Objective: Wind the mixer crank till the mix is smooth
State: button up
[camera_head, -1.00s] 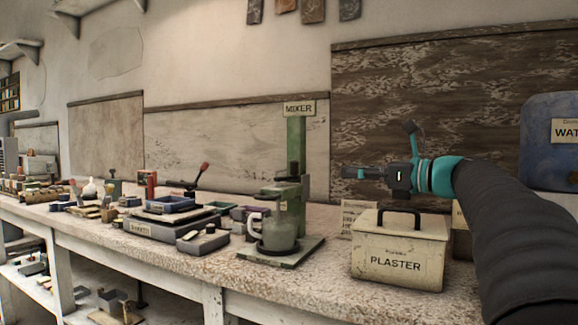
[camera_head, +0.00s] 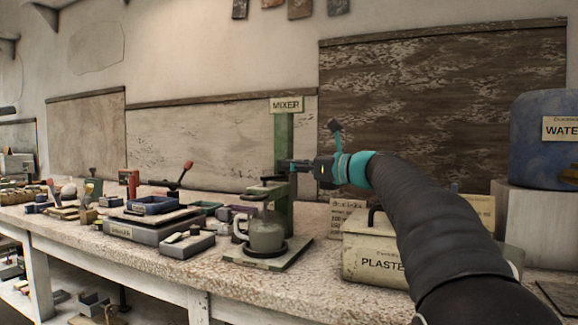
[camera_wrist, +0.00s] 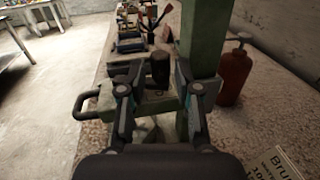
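The mixer has a green post (camera_head: 284,140) under a MIXER sign, and a green head (camera_head: 262,192) above a mug (camera_head: 266,236) of pale grey-green mix. The mix surface is too small to judge. A dark upright crank knob (camera_wrist: 160,68) shows on the mixer in the wrist view. My gripper (camera_head: 284,167) is at the post, just above the mixer head. In the wrist view my gripper (camera_wrist: 159,75) is open, one finger on each side of the knob, with gaps visible. The post (camera_wrist: 205,40) stands close beside the right finger.
A PLASTER box (camera_head: 372,255) stands right of the mixer, under my arm. A blue water container (camera_head: 543,140) is at the right. Scales (camera_head: 150,228) and trays stand left.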

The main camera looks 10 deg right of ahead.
jog(key=shift+w+a, duration=0.35)
jog(key=shift+w, duration=0.1)
grip_shut()
jog(key=shift+w+a+n+g+y+p, duration=0.2)
jog(key=shift+w+n+g+y+p, duration=0.2)
jog(key=shift+n+g+y+p, duration=0.75)
jog(key=shift+w+a+n+g+y+p, duration=0.15)
jog(key=shift+w+n+g+y+p, duration=0.25)
jog(key=shift+g+p, duration=0.8)
jog(key=shift+t+p, duration=0.3)
jog(key=shift+t, duration=0.05)
